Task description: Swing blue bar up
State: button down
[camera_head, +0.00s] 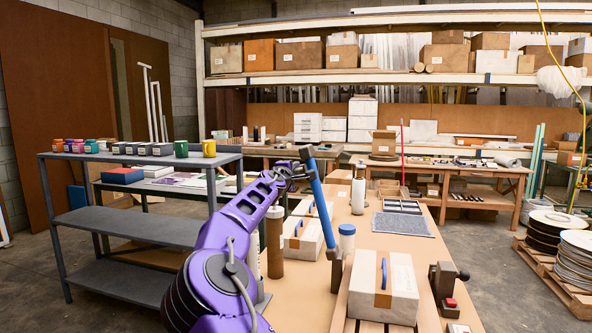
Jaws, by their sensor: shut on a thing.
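The blue bar (322,205) stands steeply in the middle of the view, leaning with its top to the left. My purple arm reaches in from the lower left, and my gripper (300,171) is at the upper part of the bar, just below the head. The gripper is shut on the bar. The fingertips are small and partly hidden, so the exact grip is hard to see.
White boxes with blue handles (401,289) stand on the long table (419,235) close to the bar. A brown bottle (274,243) and a blue-lidded jar (347,240) are nearby. A small device with a red button (450,303) sits right. A grey shelf (135,228) stands left.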

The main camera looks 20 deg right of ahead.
jog(key=c, duration=1)
grip_release()
jog(key=shift+w+a+f, duration=0.15)
jog(key=shift+f, duration=0.25)
jog(key=shift+o, duration=0.4)
jog(key=shift+r, duration=0.15)
jog(key=shift+a, duration=0.1)
jog(key=b+v, duration=0.2)
jog(key=v, duration=1.5)
jog(key=shift+b, duration=0.4)
jog(key=shift+s+r, duration=0.1)
jog(key=shift+s, duration=0.15)
